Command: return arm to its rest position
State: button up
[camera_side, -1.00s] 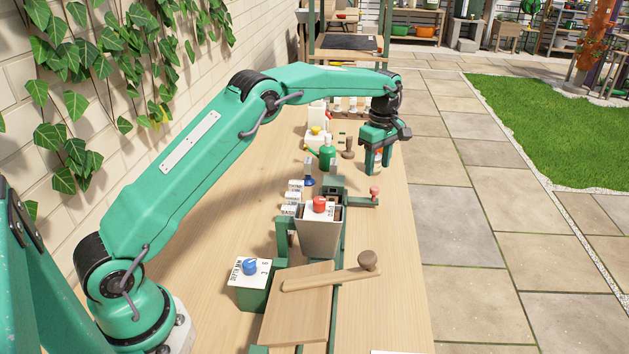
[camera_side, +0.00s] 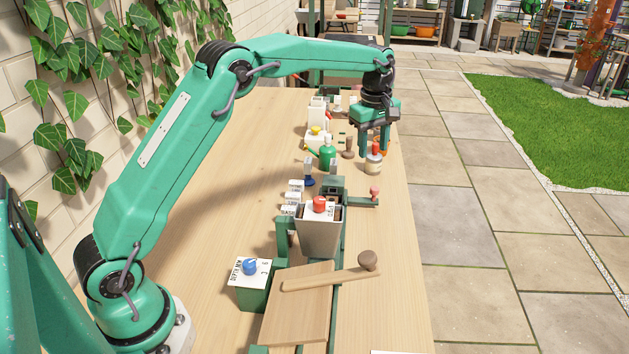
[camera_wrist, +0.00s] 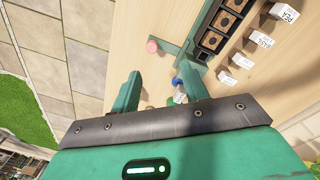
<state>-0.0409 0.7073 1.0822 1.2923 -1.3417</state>
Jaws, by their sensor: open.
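My green arm reaches over the wooden table (camera_side: 235,270) in the side view. My gripper (camera_side: 374,150) points down near the table's right edge with its fingers apart. A small pale jar with an orange-red top (camera_side: 373,165) stands just below the fingers in that view, and nothing shows held between them. In the wrist view my gripper (camera_wrist: 162,88) shows two separated green fingers. Its palm and housing hide much of the lower picture.
A grey hopper with a red knob (camera_side: 319,228), a wooden board (camera_side: 297,310) and a box with a blue knob (camera_side: 250,275) stand nearer. The left part of the table is clear.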

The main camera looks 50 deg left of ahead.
jog(key=s+d+r+m+t, duration=0.1)
jog(key=s+r+m, duration=0.4)
jog(key=s, duration=0.4)
jog(key=s+d+r+m+t, duration=0.1)
jog(key=s+r+m+t, duration=0.15)
jog(key=s+r, duration=0.5)
jog(key=s+f+m, duration=0.3)
jog(key=s+m, duration=0.1)
jog(key=s, duration=0.6)
jog(key=s+f+m+t, duration=0.1)
jog(key=s+f+m, duration=0.2)
jog(key=s, duration=0.7)
jog(key=shift+s+d+m, duration=0.2)
jog(key=shift+m, duration=0.45)
jog(key=shift+t, duration=0.25)
